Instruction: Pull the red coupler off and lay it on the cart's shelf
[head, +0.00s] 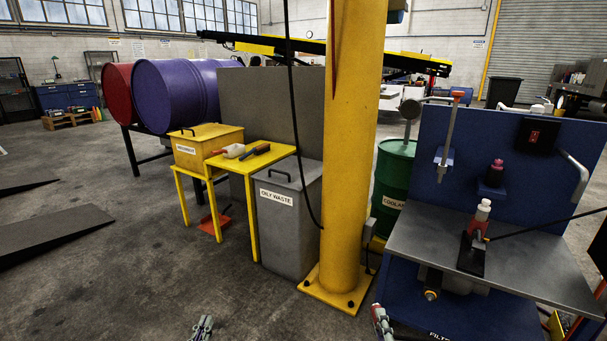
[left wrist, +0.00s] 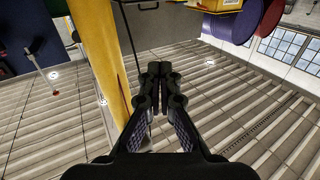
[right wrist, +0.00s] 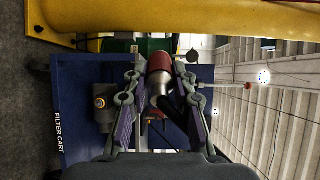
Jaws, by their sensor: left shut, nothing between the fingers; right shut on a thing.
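The red coupler (right wrist: 160,62) shows in the right wrist view as a red cylinder with a silver metal end. It sits between the fingers of my right gripper (right wrist: 161,76), which is shut on it. A dark part lies just behind its silver end; I cannot tell whether the two are joined. In the head view my right gripper (head: 380,320) is at the bottom edge, left of the blue cart. The cart's grey shelf (head: 530,262) is to its right. My left gripper (head: 203,326) is shut and empty over the floor; it also shows in the left wrist view (left wrist: 160,70).
On the shelf stands a white-capped red fitting (head: 480,222) on a black base. A brass fitting (head: 432,294) sits under the shelf. A yellow post (head: 350,150) rises left of the cart, beside a grey oily-waste bin (head: 287,230). Open floor lies to the left.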

